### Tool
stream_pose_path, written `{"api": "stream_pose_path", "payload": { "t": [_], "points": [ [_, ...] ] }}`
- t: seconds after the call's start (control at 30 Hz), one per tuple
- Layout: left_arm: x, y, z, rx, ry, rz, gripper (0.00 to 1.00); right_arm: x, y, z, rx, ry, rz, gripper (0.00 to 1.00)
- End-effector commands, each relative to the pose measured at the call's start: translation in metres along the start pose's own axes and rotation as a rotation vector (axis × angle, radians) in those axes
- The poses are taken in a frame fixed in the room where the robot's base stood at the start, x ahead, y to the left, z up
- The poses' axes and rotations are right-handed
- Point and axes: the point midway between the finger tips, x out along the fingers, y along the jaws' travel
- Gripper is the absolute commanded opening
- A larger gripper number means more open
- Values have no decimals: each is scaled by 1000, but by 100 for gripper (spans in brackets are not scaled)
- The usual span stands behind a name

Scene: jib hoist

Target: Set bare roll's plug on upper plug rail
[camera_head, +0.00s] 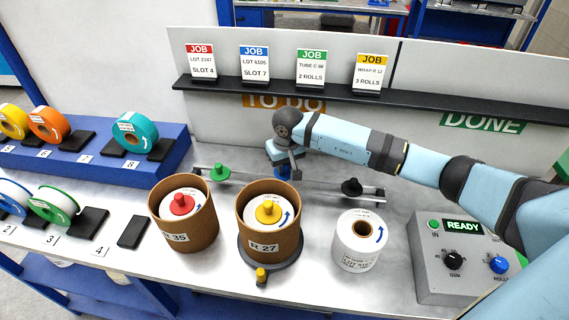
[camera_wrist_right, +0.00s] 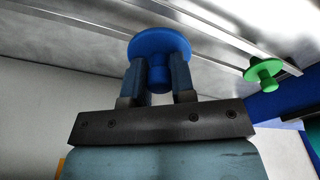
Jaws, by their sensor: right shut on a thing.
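The bare roll (camera_head: 360,242) is a white roll with an open dark core, standing without a tube on the right of the bench. My right gripper (camera_head: 284,168) is shut on a blue plug (camera_wrist_right: 159,45), a wide disc with a stem between the fingers. In the head view, the blue plug is mostly hidden under the gripper, over the middle of the plug rail (camera_head: 325,182). I cannot tell whether it touches the rail. A green plug (camera_head: 218,172) sits at the rail's left end and a black plug (camera_head: 351,187) near its right end. My left gripper is not in view.
Two brown tubes (camera_head: 184,230) (camera_head: 270,243) hold rolls with a red plug (camera_head: 181,203) and a yellow plug (camera_head: 268,210), in front of the rail. A control box (camera_head: 462,265) stands at right. A black shelf (camera_head: 330,97) with job cards runs behind my arm.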

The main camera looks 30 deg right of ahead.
Motion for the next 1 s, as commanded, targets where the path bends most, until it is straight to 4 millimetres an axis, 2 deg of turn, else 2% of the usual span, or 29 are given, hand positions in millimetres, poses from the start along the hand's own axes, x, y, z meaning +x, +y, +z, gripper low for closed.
{"api": "stream_pose_path", "payload": {
  "t": [0.47, 1.0],
  "points": [
    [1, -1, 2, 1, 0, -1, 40, 2, 0, 0, 0, 0, 0, 2],
    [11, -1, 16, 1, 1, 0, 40, 21, 0, 2, 0, 1, 0, 2]
  ]
}}
